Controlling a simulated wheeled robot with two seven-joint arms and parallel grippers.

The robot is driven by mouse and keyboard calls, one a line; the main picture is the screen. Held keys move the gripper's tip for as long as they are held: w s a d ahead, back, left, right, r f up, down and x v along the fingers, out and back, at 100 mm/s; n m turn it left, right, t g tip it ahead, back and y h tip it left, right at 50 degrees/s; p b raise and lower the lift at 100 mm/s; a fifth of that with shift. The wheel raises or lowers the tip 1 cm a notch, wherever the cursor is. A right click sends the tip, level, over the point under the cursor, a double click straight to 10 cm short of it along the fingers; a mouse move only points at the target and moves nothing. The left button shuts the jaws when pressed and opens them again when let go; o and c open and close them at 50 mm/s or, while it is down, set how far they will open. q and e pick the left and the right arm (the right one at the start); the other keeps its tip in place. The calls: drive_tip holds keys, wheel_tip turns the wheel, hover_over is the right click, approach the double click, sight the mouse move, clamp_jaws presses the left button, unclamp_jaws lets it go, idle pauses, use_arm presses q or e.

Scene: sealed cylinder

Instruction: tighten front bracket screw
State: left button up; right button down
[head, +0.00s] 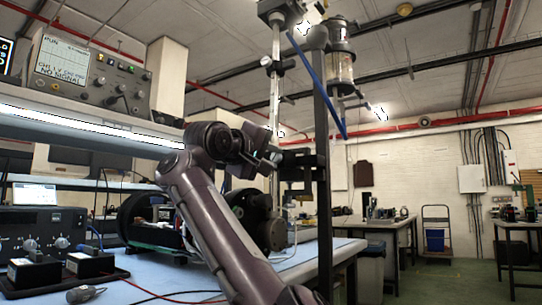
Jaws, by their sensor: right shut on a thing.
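My right arm rises from the bottom middle, and its gripper (270,157) is at the left side of the front bracket (300,160). The bracket is a dark clamp fixed to a tall black post (323,190). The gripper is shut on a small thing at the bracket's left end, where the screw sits. The screw itself is too small and covered to make out. A sealed cylinder (341,68) with clear walls and metal ends hangs high beside the post top. My left gripper is out of view.
A blue-topped bench (300,258) holds black round machinery (140,220) and boxed instruments (40,228). A shelf with an oscilloscope (62,60) stands above. A thin blue bar (318,85) slants down near the post. Open floor and other tables lie to the right.

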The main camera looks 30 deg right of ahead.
drive_tip(key=m, duration=0.5)
drive_tip(key=shift+f+m+p, duration=0.2)
drive_tip(key=shift+m+p, duration=0.1)
drive_tip(key=m, duration=0.4)
drive_tip(key=shift+w+a+m, duration=0.1)
drive_tip(key=shift+m, duration=0.2)
drive_tip(key=c, duration=1.3)
unclamp_jaws()
drive_tip(key=shift+a+r, duration=0.15)
drive_tip(key=shift+o, duration=0.3)
drive_tip(key=v, duration=0.7)
drive_tip(key=shift+a, duration=0.3)
